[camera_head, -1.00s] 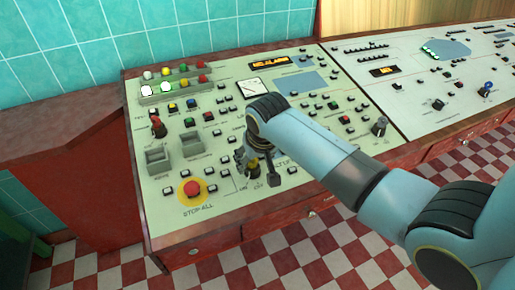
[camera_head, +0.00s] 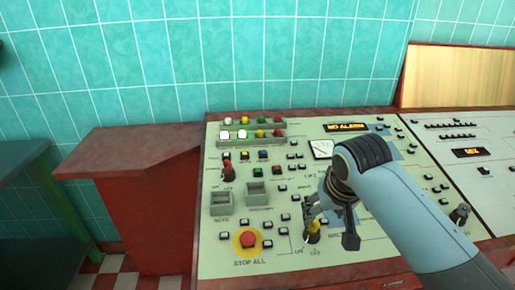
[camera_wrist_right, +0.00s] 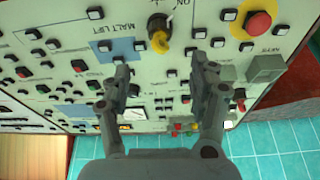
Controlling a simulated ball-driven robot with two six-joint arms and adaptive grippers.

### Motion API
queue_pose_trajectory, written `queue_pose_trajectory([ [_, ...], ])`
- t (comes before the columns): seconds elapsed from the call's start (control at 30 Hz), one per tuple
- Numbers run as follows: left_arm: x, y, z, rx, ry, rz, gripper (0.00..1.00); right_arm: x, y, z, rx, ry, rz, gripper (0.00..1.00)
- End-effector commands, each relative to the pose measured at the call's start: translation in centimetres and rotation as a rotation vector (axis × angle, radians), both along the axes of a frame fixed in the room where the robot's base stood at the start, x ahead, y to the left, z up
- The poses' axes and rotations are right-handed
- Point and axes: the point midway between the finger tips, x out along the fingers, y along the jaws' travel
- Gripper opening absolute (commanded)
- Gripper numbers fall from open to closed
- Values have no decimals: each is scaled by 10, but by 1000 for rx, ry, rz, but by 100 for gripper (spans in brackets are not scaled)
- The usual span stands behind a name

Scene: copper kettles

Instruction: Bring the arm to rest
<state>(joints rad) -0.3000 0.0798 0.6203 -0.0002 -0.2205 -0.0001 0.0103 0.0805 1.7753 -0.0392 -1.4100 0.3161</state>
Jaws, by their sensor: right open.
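My right gripper (camera_head: 330,222) is open and empty over the control panel (camera_head: 222,260), and its arm comes in from the right. In the right wrist view its two fingers (camera_wrist_right: 162,85) are apart, with panel face between them. A yellow key switch (camera_head: 312,232) with ON and OFF marks is by the fingers in the head view. In the right wrist view the switch (camera_wrist_right: 160,38) lies beyond the fingertips, apart from them. The arm hides part of the panel. My left gripper is in neither view.
The red STOP ALL button (camera_head: 248,240) is left of the gripper. Buttons, lamps and two grey trays surround it. A second panel (camera_head: 480,190) is at right. A red counter (camera_head: 135,148) and a dark table (camera_head: 25,165) stand left. The tiled wall is behind.

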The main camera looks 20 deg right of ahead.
Motion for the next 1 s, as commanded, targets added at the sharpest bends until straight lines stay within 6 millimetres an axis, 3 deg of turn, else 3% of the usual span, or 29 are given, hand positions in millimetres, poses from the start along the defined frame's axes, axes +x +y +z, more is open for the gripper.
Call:
queue_pose_trajectory([
  [0.17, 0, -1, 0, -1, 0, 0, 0, -18, 1, 0, -9, 9, 24, 61],
  [0.5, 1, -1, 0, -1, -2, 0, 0, -134, 10, 29, -61, 58, 215, 61],
  [0.87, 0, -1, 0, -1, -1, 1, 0, -215, 20, 71, -92, 90, 365, 61],
  [1.0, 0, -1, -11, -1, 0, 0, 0, -208, 17, 34, -90, 102, 363, 61],
])
